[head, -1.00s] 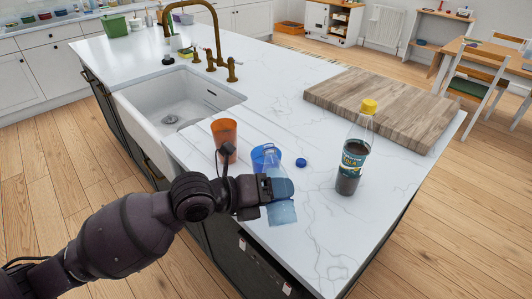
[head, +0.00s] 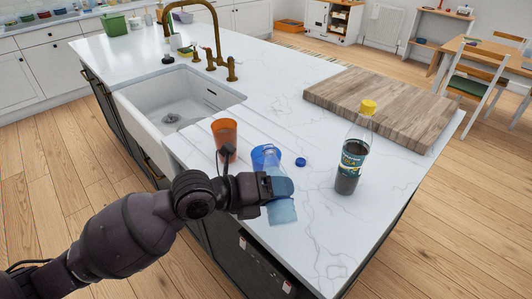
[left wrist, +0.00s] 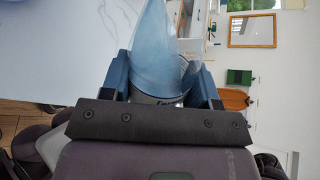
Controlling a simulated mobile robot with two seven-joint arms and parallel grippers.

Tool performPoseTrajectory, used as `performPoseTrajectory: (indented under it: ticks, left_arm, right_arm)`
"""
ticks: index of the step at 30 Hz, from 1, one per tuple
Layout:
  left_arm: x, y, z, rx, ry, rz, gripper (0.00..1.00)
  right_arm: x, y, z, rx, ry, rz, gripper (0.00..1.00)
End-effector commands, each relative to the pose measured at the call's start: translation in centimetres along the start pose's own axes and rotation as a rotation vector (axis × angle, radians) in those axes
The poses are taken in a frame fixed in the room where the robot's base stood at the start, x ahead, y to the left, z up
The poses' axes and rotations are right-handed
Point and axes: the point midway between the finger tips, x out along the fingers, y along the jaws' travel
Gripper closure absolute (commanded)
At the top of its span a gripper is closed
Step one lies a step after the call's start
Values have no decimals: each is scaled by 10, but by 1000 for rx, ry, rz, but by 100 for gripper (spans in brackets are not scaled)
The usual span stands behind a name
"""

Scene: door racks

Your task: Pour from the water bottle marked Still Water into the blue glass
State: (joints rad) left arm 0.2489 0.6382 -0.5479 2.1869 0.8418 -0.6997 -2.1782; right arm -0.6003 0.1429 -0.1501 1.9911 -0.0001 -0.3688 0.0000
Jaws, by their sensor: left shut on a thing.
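My left gripper (head: 278,187) is shut on a pale blue, see-through water bottle (head: 282,212) near the counter's front edge. The left wrist view shows the bottle (left wrist: 152,50) between the two fingers (left wrist: 162,90), with part of a label low down; its marking is not readable. The bottle looks tilted, one end close to the blue glass (head: 262,153). The gripper and bottle partly hide the glass, which stands on the counter just behind. I cannot tell whether water is flowing or in the glass. My right gripper is not in view.
An orange glass (head: 224,134) stands left of the blue glass, near the sink (head: 170,100). A blue cap (head: 301,162) lies to the right. A cola bottle (head: 352,160) with a yellow cap stands farther right, before a wooden board (head: 390,100). Counter between cap and cola is clear.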

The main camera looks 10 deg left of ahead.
Motion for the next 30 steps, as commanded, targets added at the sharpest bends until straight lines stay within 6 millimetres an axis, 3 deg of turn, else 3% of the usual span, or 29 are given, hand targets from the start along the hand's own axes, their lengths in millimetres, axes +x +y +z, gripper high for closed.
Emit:
performPoseTrajectory:
  ticks: [30]
  left_arm:
    - [0, -2, -1, -56, 22, -2, 77]
  right_arm:
    - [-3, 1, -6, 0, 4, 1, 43]
